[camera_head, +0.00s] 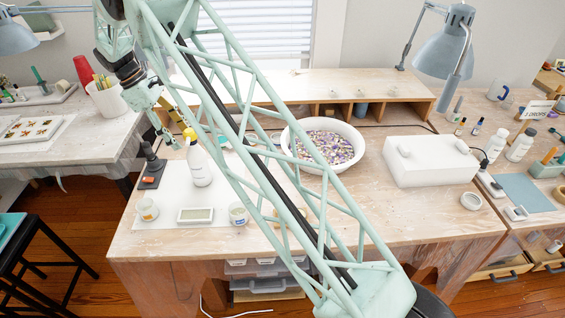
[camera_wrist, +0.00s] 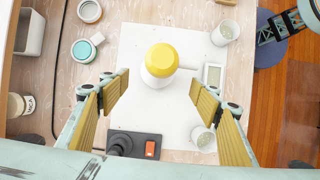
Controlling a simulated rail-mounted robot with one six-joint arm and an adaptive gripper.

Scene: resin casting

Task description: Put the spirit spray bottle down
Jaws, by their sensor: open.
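The spirit spray bottle (camera_head: 201,168) is white with a yellow top and stands upright on the white mat (camera_head: 165,212). In the wrist view the bottle (camera_wrist: 159,64) is seen from above, its yellow cap near the middle. My gripper (camera_head: 178,135) is open just above and left of the bottle in the head view. In the wrist view the jaws of my gripper (camera_wrist: 160,92) are spread wide, one on each side, with clear gaps to the bottle. Nothing is between the pads. The bottle's base is hidden from above by its cap and body.
A white bowl of colored pieces (camera_head: 350,166) and a white box (camera_head: 430,165) are to the right. My arm crosses the bench.

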